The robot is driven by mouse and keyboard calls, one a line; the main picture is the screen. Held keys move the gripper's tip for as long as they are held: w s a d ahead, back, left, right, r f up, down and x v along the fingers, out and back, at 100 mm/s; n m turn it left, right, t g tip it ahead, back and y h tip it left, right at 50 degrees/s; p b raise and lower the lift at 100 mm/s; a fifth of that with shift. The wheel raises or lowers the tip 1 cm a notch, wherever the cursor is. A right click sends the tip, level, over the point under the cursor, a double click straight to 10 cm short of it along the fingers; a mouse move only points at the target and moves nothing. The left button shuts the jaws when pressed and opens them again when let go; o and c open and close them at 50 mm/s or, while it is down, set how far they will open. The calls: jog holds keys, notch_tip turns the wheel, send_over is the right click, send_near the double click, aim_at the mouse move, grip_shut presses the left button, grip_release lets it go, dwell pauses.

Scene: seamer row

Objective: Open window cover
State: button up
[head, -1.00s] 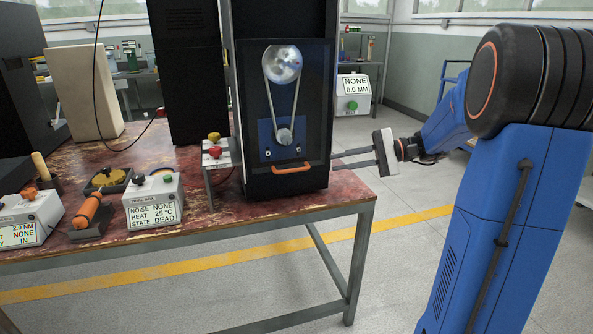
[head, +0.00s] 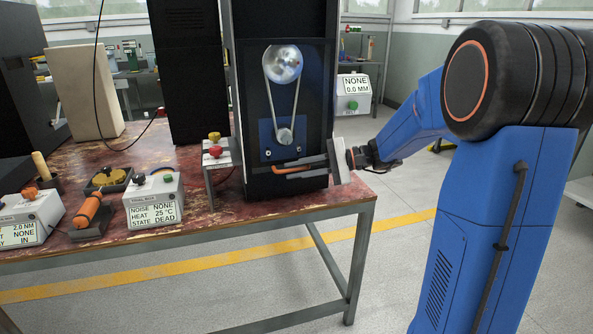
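The window cover (head: 312,110) is a dark, see-through panel on the front of the tall black machine. It looks closed. A pulley and belt show behind it. An orange bar handle (head: 280,169) runs along its lower edge, partly covered by my fingers. My gripper (head: 286,170) reaches in from the right, with its pale palm beside the machine's right edge. Its two dark fingers are apart, one above the other, at the handle. They look open, with orange showing between them. Contact with the handle cannot be told.
The machine stands on a worn red table (head: 250,205). To its left are a small stand with red and yellow knobs (head: 216,151), a readout box (head: 154,205) and an orange-handled tool (head: 90,212).

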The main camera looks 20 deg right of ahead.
aim_at(298, 49)
grip_shut()
notch_tip(298, 49, up, 32)
jog(key=shift+r, duration=0.1)
dwell(0.3)
grip_release()
jog(key=shift+d, duration=0.1)
